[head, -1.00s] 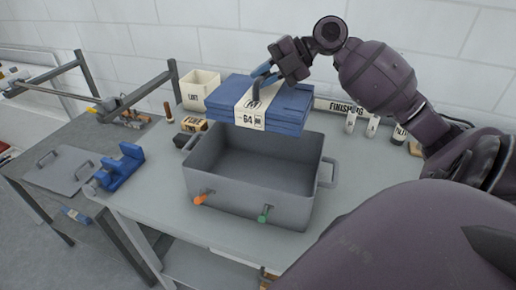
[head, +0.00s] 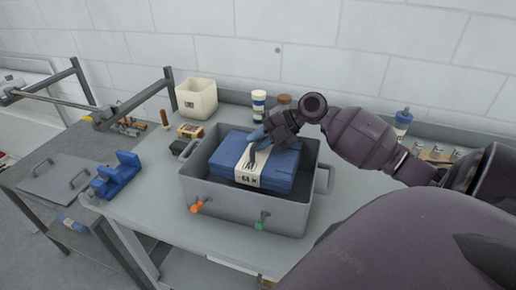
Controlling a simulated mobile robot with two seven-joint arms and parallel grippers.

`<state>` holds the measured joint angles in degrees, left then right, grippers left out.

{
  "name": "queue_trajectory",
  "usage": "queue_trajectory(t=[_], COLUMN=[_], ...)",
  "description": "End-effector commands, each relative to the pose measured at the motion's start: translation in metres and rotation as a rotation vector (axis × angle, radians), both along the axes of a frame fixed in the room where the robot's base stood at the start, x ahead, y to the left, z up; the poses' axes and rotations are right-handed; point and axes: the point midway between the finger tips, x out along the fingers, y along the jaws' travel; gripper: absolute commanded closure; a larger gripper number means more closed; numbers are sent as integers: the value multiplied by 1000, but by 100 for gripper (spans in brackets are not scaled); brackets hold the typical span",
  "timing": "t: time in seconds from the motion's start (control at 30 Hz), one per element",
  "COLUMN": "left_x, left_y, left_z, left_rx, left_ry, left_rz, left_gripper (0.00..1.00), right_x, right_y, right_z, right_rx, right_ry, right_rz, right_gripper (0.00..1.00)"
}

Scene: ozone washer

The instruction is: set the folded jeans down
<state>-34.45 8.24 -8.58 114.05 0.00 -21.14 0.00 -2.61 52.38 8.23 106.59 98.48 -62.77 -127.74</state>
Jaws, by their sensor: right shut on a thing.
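The folded jeans (head: 280,170) are a blue stack with a pale paper band around the middle. They are inside the open grey bin (head: 218,195), with their top near the height of its rim. Whether they touch the bin's floor I cannot tell. My left gripper is not in the head view.
The grey bin stands on a grey table (head: 140,205) with orange and green taps (head: 197,206) on its front. A cream container (head: 197,98) and small boxes stand behind it. A blue holder (head: 118,176) is at the left. Bottles line the back.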

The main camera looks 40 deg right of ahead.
Motion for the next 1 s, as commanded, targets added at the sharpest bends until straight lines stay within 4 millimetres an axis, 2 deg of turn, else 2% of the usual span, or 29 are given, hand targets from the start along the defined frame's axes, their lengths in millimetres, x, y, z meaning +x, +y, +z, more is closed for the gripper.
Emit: queue_trajectory(t=[0.17, 0.4, 1.0], left_x=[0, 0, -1], left_y=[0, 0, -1], left_z=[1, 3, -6], left_rx=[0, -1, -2], left_ry=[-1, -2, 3], left_rz=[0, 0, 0], left_gripper=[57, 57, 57], right_x=[0, 0, 0], right_y=[1, 0, 1], right_z=[-11, -40, -48], right_rx=[2, 2, 0], right_ry=[0, -1, -1], right_rz=[0, -1, 0], right_gripper=[100, 100, 100])
